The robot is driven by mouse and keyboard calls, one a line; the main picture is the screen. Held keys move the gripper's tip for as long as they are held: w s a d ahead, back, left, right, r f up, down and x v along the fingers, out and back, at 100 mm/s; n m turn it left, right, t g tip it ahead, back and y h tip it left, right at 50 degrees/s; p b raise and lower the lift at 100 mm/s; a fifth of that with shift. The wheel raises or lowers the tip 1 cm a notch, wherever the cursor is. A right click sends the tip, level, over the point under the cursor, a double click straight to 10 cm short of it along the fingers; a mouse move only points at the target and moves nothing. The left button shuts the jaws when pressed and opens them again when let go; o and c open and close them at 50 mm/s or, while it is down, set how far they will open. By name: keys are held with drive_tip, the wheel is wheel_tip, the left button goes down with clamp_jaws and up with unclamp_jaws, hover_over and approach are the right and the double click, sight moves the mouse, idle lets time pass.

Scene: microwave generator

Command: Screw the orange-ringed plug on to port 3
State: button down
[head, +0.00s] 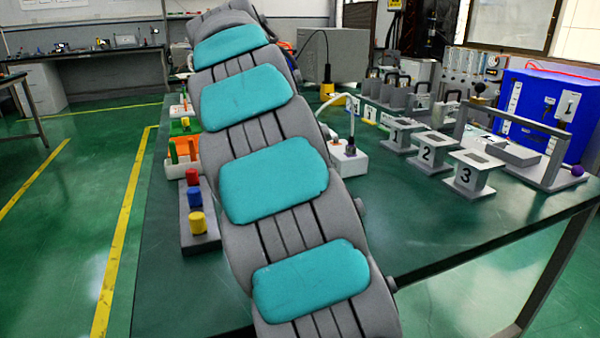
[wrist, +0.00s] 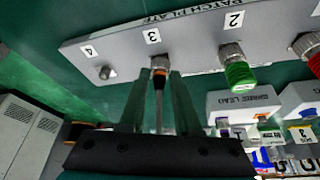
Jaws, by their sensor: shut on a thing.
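In the wrist view the grey patch plate (wrist: 195,37) has number labels. My gripper (wrist: 159,82) is shut on the orange-ringed plug (wrist: 159,85), with one dark green finger on each side. The plug's metal end is at port 3 (wrist: 160,62), under the label 3, and appears in line with it. I cannot tell whether its thread is engaged. A cable trails from the plug back between the fingers. In the head view my arm hides the gripper, plug and plate.
A green-ringed plug (wrist: 238,72) sits on port 2, close to the right finger. A red-ringed plug (wrist: 314,62) is farther right. Port 4 (wrist: 104,72) is bare. A white spare lead box (wrist: 242,104) stands to the right. Numbered stands (head: 464,172) are on the bench.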

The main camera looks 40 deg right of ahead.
drive_tip(key=c, duration=0.6)
unclamp_jaws()
